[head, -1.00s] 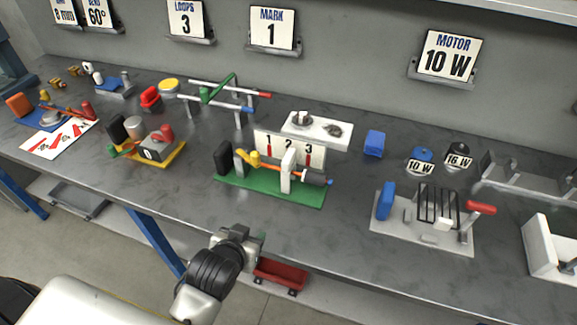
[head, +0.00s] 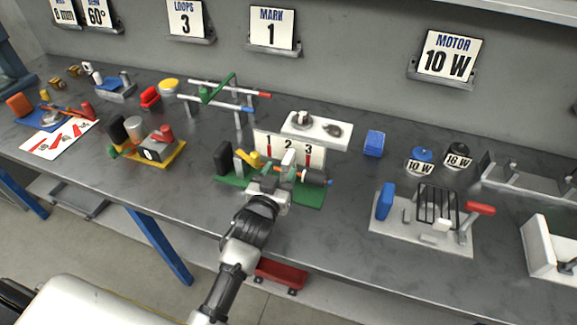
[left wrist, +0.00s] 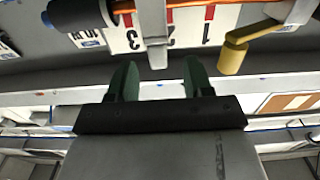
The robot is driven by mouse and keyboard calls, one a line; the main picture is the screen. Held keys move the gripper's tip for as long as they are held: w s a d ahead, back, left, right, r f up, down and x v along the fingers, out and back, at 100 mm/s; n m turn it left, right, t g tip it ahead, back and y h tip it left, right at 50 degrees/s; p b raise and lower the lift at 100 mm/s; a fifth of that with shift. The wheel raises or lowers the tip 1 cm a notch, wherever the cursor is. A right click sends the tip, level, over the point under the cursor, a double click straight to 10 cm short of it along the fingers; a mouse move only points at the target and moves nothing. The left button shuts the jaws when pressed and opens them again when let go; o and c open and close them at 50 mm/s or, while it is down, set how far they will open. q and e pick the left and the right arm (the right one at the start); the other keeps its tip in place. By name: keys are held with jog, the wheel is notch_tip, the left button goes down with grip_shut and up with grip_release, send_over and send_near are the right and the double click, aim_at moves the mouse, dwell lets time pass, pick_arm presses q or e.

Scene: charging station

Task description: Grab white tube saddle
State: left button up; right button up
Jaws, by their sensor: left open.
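The white tube saddle (head: 288,159) is a white upright on the green base (head: 312,195) of a fixture with a 1-2-3 scale plate. In the left wrist view the upside-down white saddle (left wrist: 153,30) stands just beyond the fingertips, in line with the gap between them. My left gripper (head: 272,178) is at the front of the fixture, covering the saddle's lower part. In the left wrist view my left gripper (left wrist: 159,70) is open, its two dark green fingers apart with nothing between them. My right gripper is not in view.
The fixture has a yellow crank (left wrist: 232,55), an orange rod and a dark roller (head: 313,177) close to the saddle. A grey block fixture (head: 160,150) stands to the left, a wire-rack fixture (head: 385,222) to the right.

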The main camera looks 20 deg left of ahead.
aim_at(292, 149)
pick_arm(q)
jog(key=w, duration=0.3)
jog(key=w+p, duration=0.1)
jog(key=w, duration=0.1)
jog(key=shift+w+d, duration=0.2)
jog(key=shift+w, duration=0.2)
jog(key=shift+s, duration=0.1)
grip_shut()
jog(key=shift+r, duration=0.1)
